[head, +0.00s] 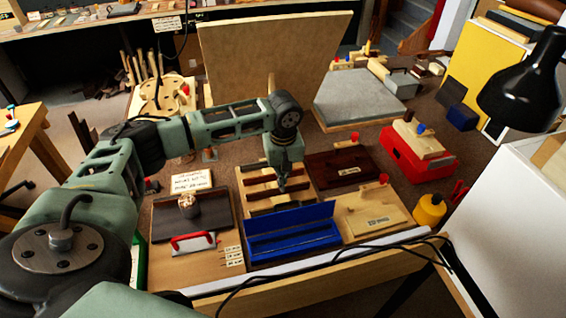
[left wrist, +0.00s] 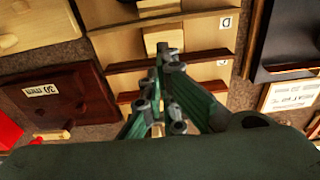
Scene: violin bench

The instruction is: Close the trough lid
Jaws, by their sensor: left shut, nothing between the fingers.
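The blue trough (head: 295,246) stands on the bench near the front edge, in the lower middle of the head view. Its blue lid (head: 290,218) stands raised along the far side, so the trough is open. My left gripper (head: 283,188) points down just behind the lid, over a wooden rack, apart from the lid. In the left wrist view my left gripper's fingers (left wrist: 168,62) are together with nothing between them. The trough does not show in the left wrist view. My right gripper is not in view.
The slatted wooden rack (head: 246,172) lies behind the trough; it also shows in the left wrist view (left wrist: 202,46). A pale wooden box (head: 372,211) sits right of the trough, and a red-handled tool (head: 193,241) lies left. A dark red-brown box (head: 342,167) is behind. Black cables cross the front edge.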

